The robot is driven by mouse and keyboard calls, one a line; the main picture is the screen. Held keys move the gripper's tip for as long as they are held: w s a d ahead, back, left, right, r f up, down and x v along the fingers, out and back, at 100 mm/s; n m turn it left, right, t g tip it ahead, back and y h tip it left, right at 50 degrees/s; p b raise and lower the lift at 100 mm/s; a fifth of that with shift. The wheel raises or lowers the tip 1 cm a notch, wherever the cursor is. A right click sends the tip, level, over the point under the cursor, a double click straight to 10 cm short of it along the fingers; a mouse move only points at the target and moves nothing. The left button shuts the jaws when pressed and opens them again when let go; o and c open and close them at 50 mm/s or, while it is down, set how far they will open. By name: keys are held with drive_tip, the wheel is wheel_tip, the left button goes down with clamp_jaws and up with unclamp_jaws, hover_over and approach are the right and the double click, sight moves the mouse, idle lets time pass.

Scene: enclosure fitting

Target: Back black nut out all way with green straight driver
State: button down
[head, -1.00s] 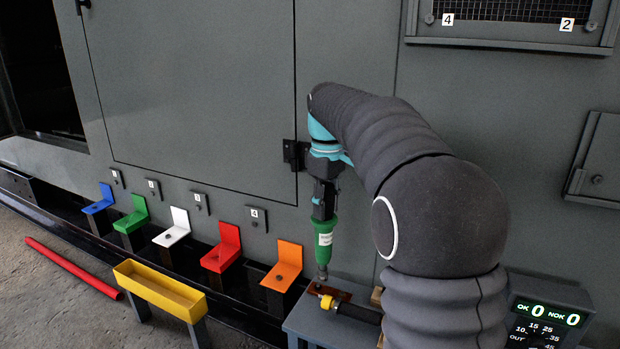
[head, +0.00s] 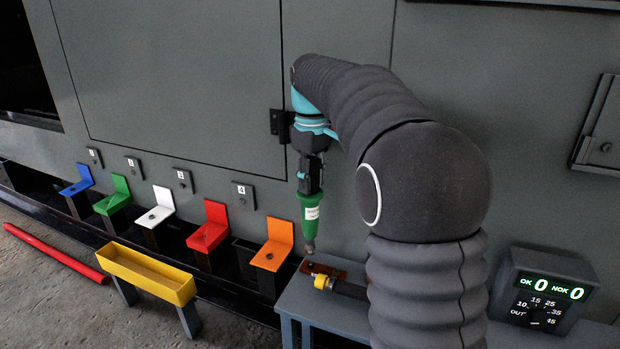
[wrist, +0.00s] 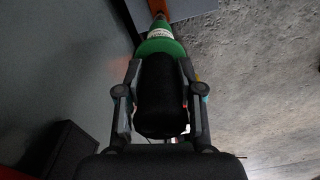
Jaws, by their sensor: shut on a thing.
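My gripper (head: 311,176) is shut on the green straight driver (head: 310,210), which hangs nearly upright with its tip down. The driver's metal tip is just above a reddish-brown block on a small grey stand, apart from it as far as I can tell. In the wrist view the fingers of my gripper (wrist: 160,95) close around the driver's black upper part, with the green body (wrist: 160,46) beyond. Small dark fasteners sit on the coloured brackets, such as the orange bracket (head: 277,235) and the white bracket (head: 158,198). I cannot tell which one is the black nut.
Red (head: 215,214), green (head: 117,186) and blue (head: 84,173) brackets line the enclosure's foot. A yellow trough (head: 145,279) stands in front. A yellow-collared tool (head: 323,282) lies on the grey stand (head: 298,297). A red bar (head: 50,250) lies on the floor.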

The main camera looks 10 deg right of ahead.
sight(312, 193)
drive_tip(key=shift+f+b, duration=1.15)
drive_tip(key=shift+f, duration=0.65)
drive_tip(key=shift+s+p, duration=0.1)
drive_tip(key=shift+p, duration=0.4)
drive_tip(key=shift+s+f, duration=0.1)
drive_tip(key=shift+f, duration=0.65)
idle(2.1)
